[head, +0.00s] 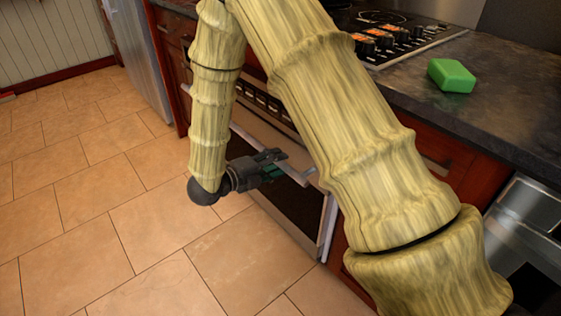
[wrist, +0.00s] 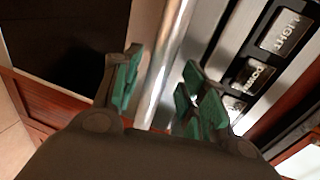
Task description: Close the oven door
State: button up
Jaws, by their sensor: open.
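The oven (head: 262,105) is built into the counter front under the cooktop. Its door has a dark glass panel (head: 297,212) and a long silver bar handle (head: 294,172). The door stands nearly upright; I cannot tell whether a small gap is left at its top. My gripper (head: 272,165) is at the handle in the head view. In the wrist view my gripper (wrist: 160,88) is open, with the silver handle (wrist: 166,55) running between its green-padded fingers. Whether either finger touches the handle is unclear. My arm hides part of the oven front.
The oven's control panel (wrist: 262,60) with labelled buttons is close to the right fingers. A green block (head: 451,75) lies on the dark countertop (head: 500,85). Red-brown cabinet fronts (head: 466,175) flank the oven. The tiled floor (head: 110,190) at left is clear.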

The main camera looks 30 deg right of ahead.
jog(key=v, duration=0.9)
jog(key=shift+a, duration=0.2)
jog(key=s+d+f+n+t+y, duration=0.1)
jog(key=s+f+n+t+y, duration=0.3)
jog(key=f+n, duration=0.7)
jog(key=s+f+n+y, duration=0.3)
jog(key=f+n+y, duration=0.2)
jog(key=f+n, duration=0.65)
jog(key=s+a+f+n+g+y, duration=0.2)
jog(key=s+f+n+g+y, duration=0.3)
jog(key=s+f, duration=0.6)
jog(key=s+n+g+y+p, duration=0.15)
jog(key=s+n, duration=0.45)
jog(key=s, duration=0.8)
notch_tip(320, 180, up, 26)
jog(key=p, duration=2.6)
jog(key=shift+w+a+r, duration=0.15)
jog(key=shift+w+a, duration=0.05)
jog(key=shift+a, duration=0.15)
